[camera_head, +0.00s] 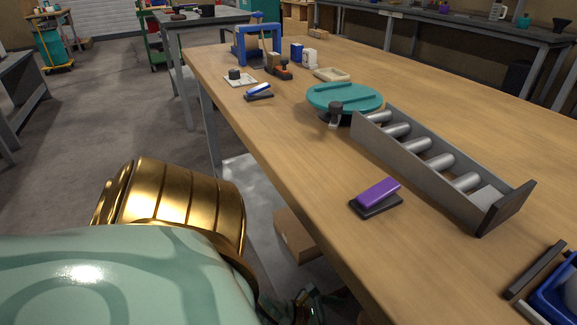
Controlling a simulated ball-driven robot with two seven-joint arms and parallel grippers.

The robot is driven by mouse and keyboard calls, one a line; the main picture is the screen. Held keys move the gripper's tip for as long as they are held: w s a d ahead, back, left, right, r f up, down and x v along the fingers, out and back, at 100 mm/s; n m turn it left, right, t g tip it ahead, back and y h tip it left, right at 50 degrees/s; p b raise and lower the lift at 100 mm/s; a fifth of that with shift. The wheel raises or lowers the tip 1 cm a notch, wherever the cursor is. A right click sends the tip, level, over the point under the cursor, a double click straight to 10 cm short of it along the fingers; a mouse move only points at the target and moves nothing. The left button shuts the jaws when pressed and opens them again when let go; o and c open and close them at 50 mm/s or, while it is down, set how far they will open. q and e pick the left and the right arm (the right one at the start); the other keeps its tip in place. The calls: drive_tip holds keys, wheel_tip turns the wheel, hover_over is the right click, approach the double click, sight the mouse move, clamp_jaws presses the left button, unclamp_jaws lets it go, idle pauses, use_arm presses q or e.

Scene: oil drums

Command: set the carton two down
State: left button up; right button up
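A brown carton (293,236) shows low beside the near edge of the long wooden workbench (445,110), below the bench top and partly hidden by it. I cannot tell what it rests on. My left arm, gold and pale green, fills the lower left. A dark piece at the bottom edge, just below the carton, looks like part of my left gripper (316,303). Its fingers are too cut off and hidden to tell whether they are open or touch the carton. My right gripper is out of view.
On the bench are a purple stapler (377,194), a grey roller tray (432,163), a teal round turntable (344,97), a blue-handled stapler (259,91) and a blue press (240,48). A blue bin (549,304) is at the lower right.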

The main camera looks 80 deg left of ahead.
use_arm(q)
drive_tip(key=shift+s+n+y, duration=0.4)
drive_tip(key=shift+s+n, duration=0.05)
drive_tip(key=shift+n, duration=0.75)
drive_tip(key=s+d+n+g+y, duration=0.1)
drive_tip(key=s+d+n+g, duration=0.3)
drive_tip(key=s+n, duration=0.7)
drive_tip(key=s+d+n+g+y, duration=0.2)
drive_tip(key=s+d+n+g, duration=0.3)
drive_tip(key=s+n, duration=0.6)
drive_tip(key=n+g, duration=0.2)
drive_tip(key=n, duration=0.3)
drive_tip(key=shift+r+g, duration=0.2)
drive_tip(key=shift+g, duration=0.1)
